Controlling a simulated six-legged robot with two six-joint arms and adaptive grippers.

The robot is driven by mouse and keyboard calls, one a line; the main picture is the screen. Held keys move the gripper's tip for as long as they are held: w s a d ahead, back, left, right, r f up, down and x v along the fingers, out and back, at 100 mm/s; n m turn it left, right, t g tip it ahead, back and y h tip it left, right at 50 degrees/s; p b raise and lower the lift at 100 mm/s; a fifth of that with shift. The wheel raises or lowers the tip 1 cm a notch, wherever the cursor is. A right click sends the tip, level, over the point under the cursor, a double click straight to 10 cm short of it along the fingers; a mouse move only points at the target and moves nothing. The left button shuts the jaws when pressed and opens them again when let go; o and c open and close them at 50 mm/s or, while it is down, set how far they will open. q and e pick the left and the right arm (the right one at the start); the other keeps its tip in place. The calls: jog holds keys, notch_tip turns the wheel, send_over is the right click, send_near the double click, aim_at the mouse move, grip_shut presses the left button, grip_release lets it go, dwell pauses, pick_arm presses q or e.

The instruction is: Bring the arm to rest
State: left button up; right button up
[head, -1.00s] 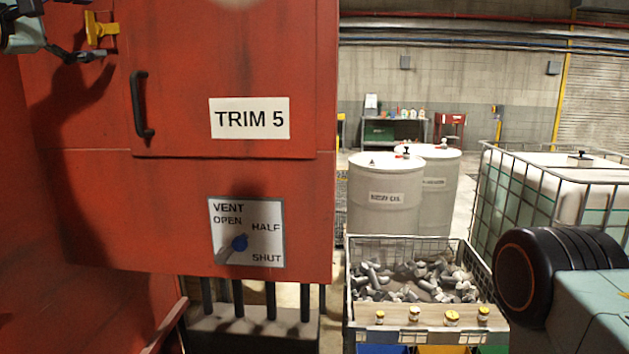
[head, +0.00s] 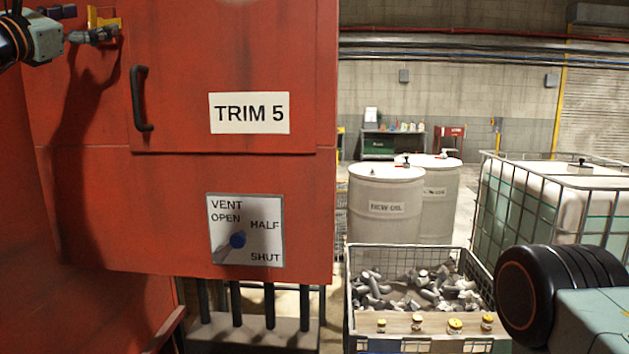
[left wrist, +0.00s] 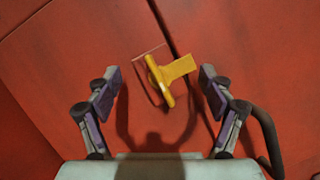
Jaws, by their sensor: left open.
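My left gripper (head: 90,24) is at the top left of the head view, in front of the red cabinet (head: 85,215). Its jaws are open and hold nothing. A yellow turn latch (head: 110,22) sits on the cabinet just beyond the fingertips. In the left wrist view the open fingers (left wrist: 160,85) frame the yellow latch (left wrist: 178,70) with gaps on both sides. I cannot tell exactly how far the fingertips are from it in depth. My right gripper is not in view.
The cabinet door has a black handle (head: 140,98) and a TRIM 5 label (head: 249,113). A wire bin (head: 455,257) of metal parts, white drums (head: 385,190) and a caged tank (head: 530,205) stand right.

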pick_arm(q)
jog(key=n+y, duration=0.1)
jog(key=n, duration=0.1)
jog(key=shift+w+d+n+t, duration=0.1)
jog(key=shift+n+t, duration=0.3)
jog(key=shift+n+t+y, duration=0.3)
jog(key=shift+n+y, duration=1)
jog(key=shift+n, duration=1.1)
jog(key=shift+f, duration=0.15)
jog(key=shift+s, duration=0.55)
